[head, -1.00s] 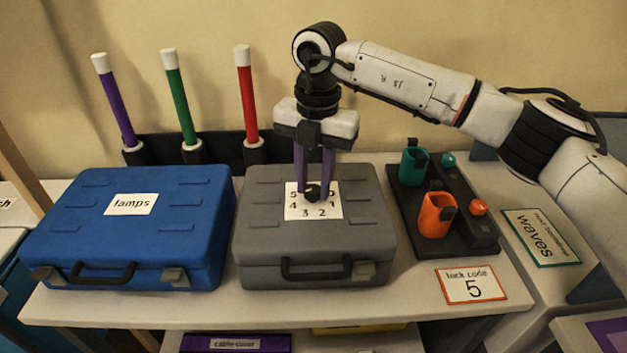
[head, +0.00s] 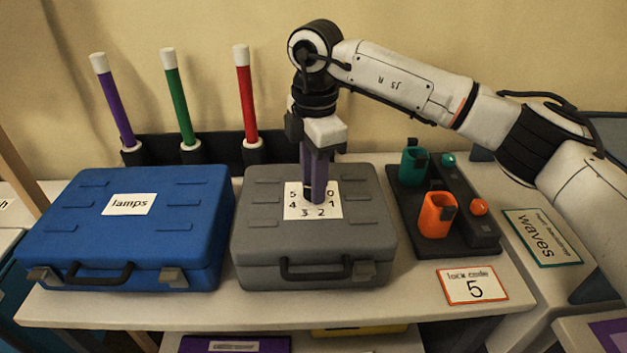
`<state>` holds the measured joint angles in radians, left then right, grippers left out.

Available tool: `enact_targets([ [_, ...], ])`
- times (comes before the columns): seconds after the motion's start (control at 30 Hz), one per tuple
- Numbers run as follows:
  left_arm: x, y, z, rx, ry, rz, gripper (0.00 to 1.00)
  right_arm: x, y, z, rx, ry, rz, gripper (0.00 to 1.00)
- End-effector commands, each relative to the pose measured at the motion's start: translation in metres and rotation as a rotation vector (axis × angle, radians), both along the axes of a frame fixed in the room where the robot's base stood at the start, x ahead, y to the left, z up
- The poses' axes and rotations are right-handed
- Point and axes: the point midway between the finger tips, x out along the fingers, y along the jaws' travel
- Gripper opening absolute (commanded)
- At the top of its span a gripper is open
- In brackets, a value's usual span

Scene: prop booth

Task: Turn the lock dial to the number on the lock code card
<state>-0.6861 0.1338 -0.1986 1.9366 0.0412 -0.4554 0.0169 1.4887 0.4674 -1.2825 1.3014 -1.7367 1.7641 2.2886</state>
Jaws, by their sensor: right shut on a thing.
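The grey case (head: 262,245) lies on the table with a white dial plate (head: 293,209) on its lid. The plate shows the numbers 0 to 5 in a ring. My right gripper (head: 313,192) points down at the centre of the plate, shut on the lock dial. Its purple fingers hide the dial, so I cannot tell which number it points to. The lock code card (head: 472,286) lies at the table's front right, orange-edged, and reads 5. My left gripper is not in view.
A blue case (head: 170,230) labelled lamps lies to the left. A black rack holds purple, green and red sticks (head: 247,95) behind. A dark tray (head: 483,233) with teal and orange holders (head: 437,216) stands right. A "waves" card (head: 542,238) lies further right.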

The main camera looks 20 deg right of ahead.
Motion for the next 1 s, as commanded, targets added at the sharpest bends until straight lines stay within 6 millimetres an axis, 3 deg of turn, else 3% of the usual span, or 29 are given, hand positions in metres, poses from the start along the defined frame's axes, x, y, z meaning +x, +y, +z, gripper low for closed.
enact_targets([
  [0.67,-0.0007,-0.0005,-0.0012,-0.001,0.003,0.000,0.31,0.0001,0.0002,0.0004,0.000,-0.001,-0.068,0.04],
  [0.7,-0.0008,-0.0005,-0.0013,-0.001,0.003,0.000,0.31,0.0001,0.0003,0.0004,0.000,-0.001,-0.068,0.28],
  [0.8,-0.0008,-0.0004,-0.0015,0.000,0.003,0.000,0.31,0.0001,0.0003,0.0003,0.001,-0.001,-0.067,0.45],
  [1.0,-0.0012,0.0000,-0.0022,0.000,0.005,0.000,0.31,0.0000,0.0002,0.0002,0.001,-0.001,-0.067,0.45],
])
